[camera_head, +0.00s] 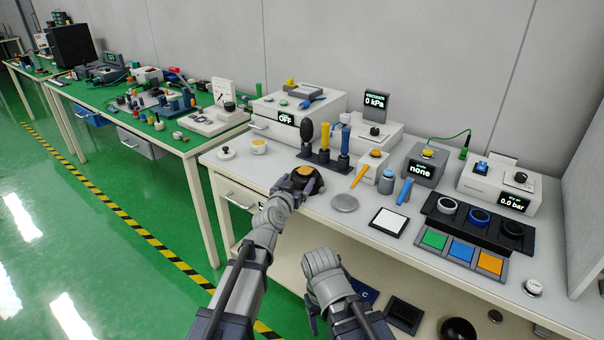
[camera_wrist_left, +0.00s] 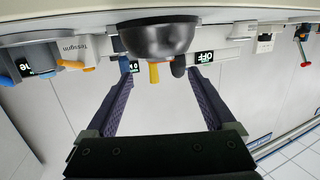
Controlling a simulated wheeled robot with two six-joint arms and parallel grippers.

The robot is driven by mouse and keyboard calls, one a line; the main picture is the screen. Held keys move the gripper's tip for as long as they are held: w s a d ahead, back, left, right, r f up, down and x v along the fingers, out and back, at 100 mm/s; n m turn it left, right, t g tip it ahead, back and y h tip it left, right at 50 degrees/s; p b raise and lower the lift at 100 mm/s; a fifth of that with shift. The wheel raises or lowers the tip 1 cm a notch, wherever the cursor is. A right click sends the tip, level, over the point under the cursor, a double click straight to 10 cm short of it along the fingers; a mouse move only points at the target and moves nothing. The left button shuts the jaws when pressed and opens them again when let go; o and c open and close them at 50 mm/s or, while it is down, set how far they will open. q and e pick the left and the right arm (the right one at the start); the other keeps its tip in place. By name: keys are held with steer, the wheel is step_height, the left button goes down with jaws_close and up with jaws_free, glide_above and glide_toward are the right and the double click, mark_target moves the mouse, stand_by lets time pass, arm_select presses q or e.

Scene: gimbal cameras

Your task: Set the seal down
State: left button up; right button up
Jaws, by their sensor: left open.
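My left gripper (camera_head: 301,183) is open at the front edge of the white bench. A dark round piece (camera_head: 307,178) with a yellowish top is at its jaws. Three rings, which may be seals, sit on a black rack at the right: a white one (camera_head: 447,205), a blue one (camera_head: 480,217) and a black one (camera_head: 511,231).
Green, blue and orange pads (camera_head: 462,251) lie in front of the black rack (camera_head: 436,217). A white square pad (camera_head: 389,221) and a grey disc (camera_head: 344,203) lie on the bench. Upright tools in a dark stand (camera_head: 323,158) and instrument boxes (camera_head: 498,185) stand behind.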

arm_select(q)
steer(key=f+v, duration=0.1)
steer(key=v, duration=0.5)
steer(key=shift+r+p, duration=0.35)
steer(key=shift+r, duration=0.1)
